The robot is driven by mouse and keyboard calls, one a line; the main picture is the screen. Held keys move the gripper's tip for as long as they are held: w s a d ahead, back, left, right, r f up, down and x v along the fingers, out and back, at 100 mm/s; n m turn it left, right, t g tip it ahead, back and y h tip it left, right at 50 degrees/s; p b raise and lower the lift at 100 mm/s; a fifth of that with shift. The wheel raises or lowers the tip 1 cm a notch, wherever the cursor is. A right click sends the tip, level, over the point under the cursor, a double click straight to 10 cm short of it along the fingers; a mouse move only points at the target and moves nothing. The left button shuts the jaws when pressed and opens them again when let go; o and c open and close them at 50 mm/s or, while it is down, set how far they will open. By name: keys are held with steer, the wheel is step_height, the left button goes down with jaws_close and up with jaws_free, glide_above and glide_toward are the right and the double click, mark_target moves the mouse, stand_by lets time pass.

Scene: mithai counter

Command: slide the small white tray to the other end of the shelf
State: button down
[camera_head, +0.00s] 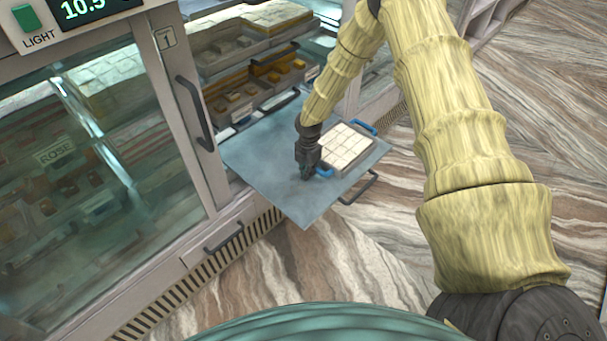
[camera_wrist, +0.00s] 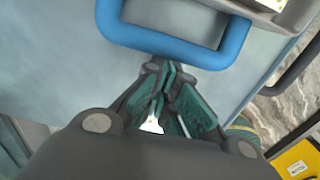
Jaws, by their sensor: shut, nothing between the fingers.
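The small white tray (camera_head: 345,148) holds pale square sweets and has blue handles at two opposite ends. It sits on the right part of a grey pulled-out shelf (camera_head: 265,165). My gripper (camera_head: 306,176) is low over the shelf, just left of the tray's near blue handle (camera_head: 324,172). In the wrist view my gripper (camera_wrist: 165,85) is shut and empty, with its fingertips close to the blue handle (camera_wrist: 185,52). I cannot tell whether they touch it.
The shelf's left part is bare. A dark handle (camera_head: 358,188) is on its right edge. A glass display case (camera_head: 90,150) with a door handle (camera_head: 195,113) stands at left, and inner trays of sweets (camera_head: 260,75) lie behind the shelf. Striped floor is open around.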

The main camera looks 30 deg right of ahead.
mark_target(300, 185)
stand_by(0.3)
steer(key=a, duration=0.1)
steer(key=s+a+p, duration=0.1)
steer(key=a, duration=0.2)
steer(key=shift+s+r, duration=0.1)
steer(key=shift+s, duration=0.2)
step_height(300, 185, up, 10)
steer(key=p, duration=0.1)
steer(key=shift+d, duration=0.15)
